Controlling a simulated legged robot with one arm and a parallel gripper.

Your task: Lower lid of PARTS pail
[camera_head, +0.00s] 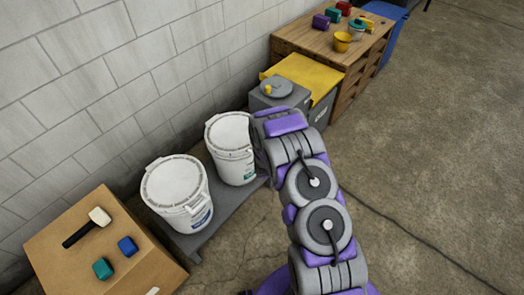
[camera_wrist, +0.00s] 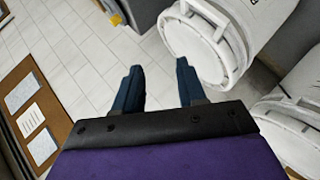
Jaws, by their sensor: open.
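Two white pails stand side by side by the wall in the head view: a nearer one with a blue label (camera_head: 186,218) and a farther one with a teal label (camera_head: 238,168). Each has a white round top that looks closed. No PARTS lettering is legible, so I cannot tell which is the PARTS pail. In the wrist view my gripper (camera_wrist: 157,84) is open and empty, its dark blue fingers apart. One white pail (camera_wrist: 258,30) is just right of the fingertips; another (camera_wrist: 290,135) is at lower right. In the head view my arm hides the fingers.
The pails stand on a low grey platform (camera_head: 228,208). A cardboard box (camera_head: 120,255) with a mallet (camera_head: 88,227) is at left. Beyond the pails are a grey bin with a round lid (camera_head: 276,87), a yellow panel (camera_head: 308,73) and a wooden bench (camera_head: 305,42). Floor at right is clear.

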